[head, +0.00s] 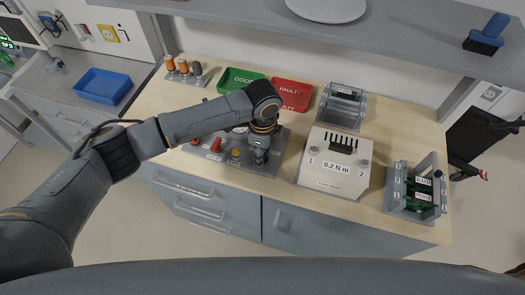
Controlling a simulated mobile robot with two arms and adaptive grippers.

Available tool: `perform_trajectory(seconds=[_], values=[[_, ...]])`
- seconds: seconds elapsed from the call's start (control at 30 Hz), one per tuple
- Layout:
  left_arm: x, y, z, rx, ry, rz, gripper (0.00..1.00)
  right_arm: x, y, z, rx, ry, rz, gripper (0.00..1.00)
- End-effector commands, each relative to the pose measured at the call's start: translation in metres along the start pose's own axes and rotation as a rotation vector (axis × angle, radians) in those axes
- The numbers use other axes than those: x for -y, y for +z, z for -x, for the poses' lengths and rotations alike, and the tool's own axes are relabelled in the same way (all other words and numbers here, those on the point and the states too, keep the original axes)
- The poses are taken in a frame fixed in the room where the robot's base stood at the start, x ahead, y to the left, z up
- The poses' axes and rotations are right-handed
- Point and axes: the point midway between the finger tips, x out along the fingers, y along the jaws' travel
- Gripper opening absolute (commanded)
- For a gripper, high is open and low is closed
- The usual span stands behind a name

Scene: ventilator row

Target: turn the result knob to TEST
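A grey control panel (225,162) lies on the wooden bench, left of its middle. It carries a red control (216,145), a yellowish round control (236,153) and small white labels too small to read. My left gripper (260,156) points down over the right part of the panel. My arm and gripper cover much of the panel. I cannot make out which control is the result knob, or whether the gripper touches one. The fingers are too small and dark to tell open from shut. My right gripper is not in view.
A green GOOD tray (238,80) and a red FAULTY tray (292,94) lie behind the panel. A white box marked 0.2 N m (335,167) stands to the right. Farther right is a grey rack with green boards (417,190). A shelf (400,45) overhangs the back.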

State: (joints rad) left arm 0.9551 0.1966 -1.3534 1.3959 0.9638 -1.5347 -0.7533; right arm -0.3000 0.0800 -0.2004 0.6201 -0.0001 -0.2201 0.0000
Motion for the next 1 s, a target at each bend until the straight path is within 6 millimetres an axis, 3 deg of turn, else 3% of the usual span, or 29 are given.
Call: perform_trajectory(seconds=[0.3,0.43,0.8,1.0], values=[[-0.001,0.0,0.0,0.001,0.002,0.0,0.55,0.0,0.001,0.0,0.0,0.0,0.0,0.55],[0.0,0.0,0.009,0.0,0.0,-0.001,0.55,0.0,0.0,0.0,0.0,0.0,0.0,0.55],[0.001,0.0,0.083,-0.001,-0.002,-0.001,0.55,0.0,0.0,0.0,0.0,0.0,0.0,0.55],[0.0,0.0,0.111,0.0,-0.001,0.0,0.55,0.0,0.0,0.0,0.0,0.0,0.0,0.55]])
